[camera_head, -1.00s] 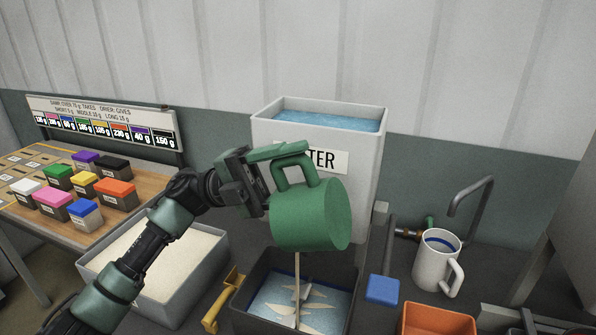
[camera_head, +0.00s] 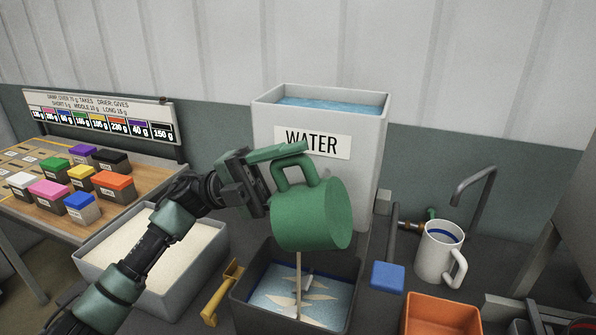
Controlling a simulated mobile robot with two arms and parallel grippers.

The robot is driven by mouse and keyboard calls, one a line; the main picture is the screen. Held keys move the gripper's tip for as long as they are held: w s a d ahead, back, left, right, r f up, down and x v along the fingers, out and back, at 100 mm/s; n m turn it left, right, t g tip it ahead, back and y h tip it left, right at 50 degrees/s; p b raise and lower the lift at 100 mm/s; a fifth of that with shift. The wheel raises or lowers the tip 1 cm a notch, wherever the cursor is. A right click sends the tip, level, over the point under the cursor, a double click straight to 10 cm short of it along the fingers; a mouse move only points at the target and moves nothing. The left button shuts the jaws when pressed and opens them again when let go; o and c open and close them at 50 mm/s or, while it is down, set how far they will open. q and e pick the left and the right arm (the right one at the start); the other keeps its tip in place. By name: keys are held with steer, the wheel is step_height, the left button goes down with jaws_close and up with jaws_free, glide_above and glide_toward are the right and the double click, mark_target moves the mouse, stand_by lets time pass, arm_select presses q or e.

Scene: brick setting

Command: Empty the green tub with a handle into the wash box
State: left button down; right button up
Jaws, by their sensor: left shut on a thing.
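The green tub with a handle (camera_head: 312,214) hangs tilted in the air, its closed base facing right and towards me. My left gripper (camera_head: 268,178) is shut on it at the handle side. A thin pale stream runs down from under the tub into a dark grey box (camera_head: 240,311), which I take for the wash box. Blue water and pale streaks (camera_head: 325,296) show inside this box. The tub's mouth and inside are hidden. My right gripper is not in view.
A white tank marked WATER (camera_head: 362,160) stands behind the tub. A grey bin of pale powder (camera_head: 205,262) is at left, with a yellow-handled tool (camera_head: 217,305) beside the box.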

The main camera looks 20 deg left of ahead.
arm_select(q)
steer(key=shift+a+f+b, duration=0.1)
steer(key=shift+f+b, duration=0.75)
steer(key=shift+f, duration=0.25)
steer(key=shift+r, duration=0.1)
steer(key=shift+r+p, duration=0.2)
steer(key=shift+p, duration=0.15)
step_height(320, 180, up, 3)
steer(key=y+p, duration=0.5)
steer(key=p, duration=0.5)
steer(key=shift+y, duration=0.4)
steer(key=shift+y+p, duration=0.3)
steer(key=shift+p, duration=0.2)
steer(key=shift+f, duration=0.25)
